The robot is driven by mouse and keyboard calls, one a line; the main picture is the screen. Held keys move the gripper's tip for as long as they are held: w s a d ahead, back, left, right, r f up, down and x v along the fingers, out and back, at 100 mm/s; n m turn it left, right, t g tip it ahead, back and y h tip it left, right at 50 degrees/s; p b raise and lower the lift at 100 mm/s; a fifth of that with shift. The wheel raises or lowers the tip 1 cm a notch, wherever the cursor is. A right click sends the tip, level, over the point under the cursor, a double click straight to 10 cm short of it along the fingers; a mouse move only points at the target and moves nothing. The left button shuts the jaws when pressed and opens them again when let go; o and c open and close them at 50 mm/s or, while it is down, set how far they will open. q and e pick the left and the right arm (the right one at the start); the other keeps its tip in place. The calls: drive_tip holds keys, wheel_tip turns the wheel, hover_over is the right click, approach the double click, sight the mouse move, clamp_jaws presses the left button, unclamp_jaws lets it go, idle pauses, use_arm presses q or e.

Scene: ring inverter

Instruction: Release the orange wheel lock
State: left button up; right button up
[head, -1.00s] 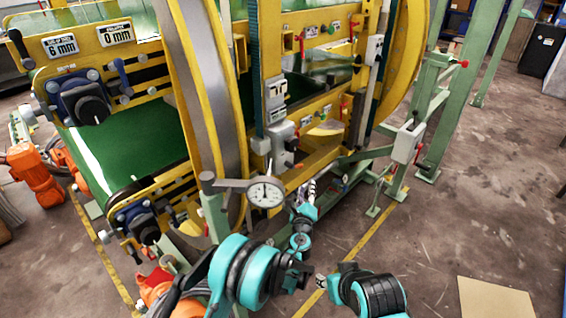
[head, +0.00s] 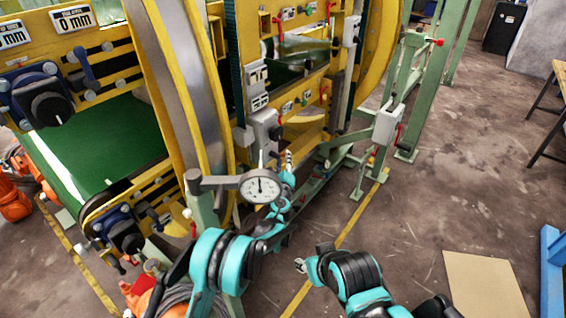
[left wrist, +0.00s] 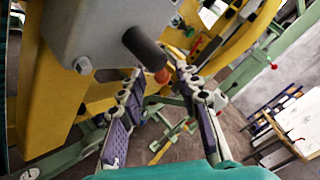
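A small orange-red ball knob (left wrist: 162,76) shows in the left wrist view, just beyond a black cylindrical handle (left wrist: 145,48) on a grey box. I cannot tell for sure that it is the orange wheel lock. My left gripper (left wrist: 165,88) is open in that view, its two fingers apart with the knob seen between and beyond them; contact cannot be made out. In the head view my left gripper (head: 289,163) is small, beside the grey box (head: 264,130) on the yellow machine. My right gripper (head: 300,265) is low in the centre, its fingers too small to read.
A dial gauge (head: 260,187) stands in front of my left arm. A yellow curved ring (head: 180,90) rises at left. A green frame with a grey switch box (head: 388,124) stands at right. The floor right of the yellow line is mostly clear, with a beige board (head: 485,285).

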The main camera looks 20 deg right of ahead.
use_arm(q)
drive_tip(key=shift+w, duration=0.2)
clamp_jaws()
drive_tip(key=shift+d+r+n+t, duration=0.1)
drive_tip(key=shift+n+t, duration=0.2)
drive_tip(key=shift+t, duration=0.1)
drive_tip(key=shift+r+t, duration=0.1)
drive_tip(key=shift+t, duration=0.2)
drive_tip(key=shift+n, duration=0.3)
unclamp_jaws()
